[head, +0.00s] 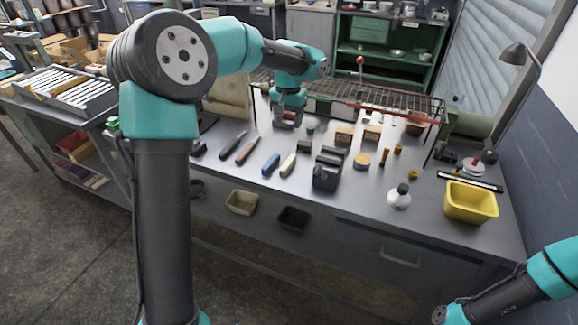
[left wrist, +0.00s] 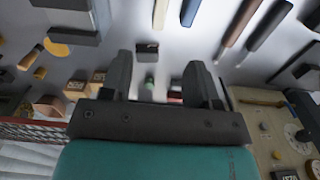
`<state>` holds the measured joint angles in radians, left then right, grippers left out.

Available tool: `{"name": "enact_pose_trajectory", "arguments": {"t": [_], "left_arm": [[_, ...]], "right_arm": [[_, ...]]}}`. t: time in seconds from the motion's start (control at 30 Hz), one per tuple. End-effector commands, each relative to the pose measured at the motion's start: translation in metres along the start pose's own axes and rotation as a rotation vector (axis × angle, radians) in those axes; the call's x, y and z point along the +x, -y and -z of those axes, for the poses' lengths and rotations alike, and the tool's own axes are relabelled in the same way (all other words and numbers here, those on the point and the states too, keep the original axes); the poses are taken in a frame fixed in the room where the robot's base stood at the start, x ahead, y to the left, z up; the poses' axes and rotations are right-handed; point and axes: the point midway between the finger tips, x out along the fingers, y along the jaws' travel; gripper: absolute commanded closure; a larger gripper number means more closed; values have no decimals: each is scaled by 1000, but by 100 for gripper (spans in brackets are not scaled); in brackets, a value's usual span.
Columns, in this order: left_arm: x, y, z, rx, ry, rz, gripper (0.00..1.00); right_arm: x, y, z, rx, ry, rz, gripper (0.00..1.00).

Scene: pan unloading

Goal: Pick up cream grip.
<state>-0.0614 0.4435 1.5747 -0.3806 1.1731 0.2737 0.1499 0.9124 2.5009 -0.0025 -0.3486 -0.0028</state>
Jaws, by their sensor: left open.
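The cream grip (head: 288,165) lies on the grey workbench, just right of a blue grip (head: 271,163). In the left wrist view the cream grip (left wrist: 160,14) is at the top edge, partly cut off, with the blue grip (left wrist: 190,12) to its right. My left gripper (head: 286,121) is above the back part of the bench, farther back than the cream grip and apart from it. In the left wrist view my left gripper (left wrist: 158,72) has its fingers apart with nothing held between them. My right arm enters at the lower right; its gripper is out of frame.
A black block-shaped item (head: 327,172) stands close right of the cream grip. A wire rack (head: 365,95) spans the back. A yellow bin (head: 470,202) is at the right. The front strip of bench is clear.

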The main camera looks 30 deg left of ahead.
Motion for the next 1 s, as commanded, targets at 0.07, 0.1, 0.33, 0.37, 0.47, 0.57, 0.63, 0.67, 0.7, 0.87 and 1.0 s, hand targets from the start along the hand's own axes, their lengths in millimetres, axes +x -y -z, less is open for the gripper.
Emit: {"name": "enact_pose_trajectory", "arguments": {"t": [0.07, 0.1, 0.33, 0.37, 0.47, 0.57, 0.63, 0.67, 0.7, 0.87, 1.0], "left_arm": [[11, 0, 0, 0, 3, 0, 45], [17, 0, -1, 0, 4, 0, 45], [57, 0, 0, 0, 4, 1, 45], [62, 0, -1, 0, 4, 1, 45], [79, 0, 0, 1, 3, 0, 45], [95, 0, 0, 1, 2, 0, 45], [104, 0, 0, 0, 2, 1, 45], [108, 0, 0, 0, 2, 0, 45], [111, 0, 0, 0, 2, 0, 45], [115, 0, 0, 0, 0, 0, 45], [115, 0, 0, 0, 0, 0, 45]], "right_arm": [[0, 0, 0, 0, 0, 0, 57], [0, 0, 0, 0, 0, 0, 57], [0, 0, 0, 0, 0, 0, 57], [0, 0, 0, 0, 0, 0, 57], [0, 0, 0, 0, 0, 0, 57], [0, 0, 0, 0, 0, 0, 57], [0, 0, 0, 0, 0, 0, 57], [0, 0, 0, 0, 0, 0, 57], [0, 0, 0, 0, 0, 0, 57], [0, 0, 0, 0, 0, 0, 57], [0, 0, 0, 0, 0, 0, 57]]}}
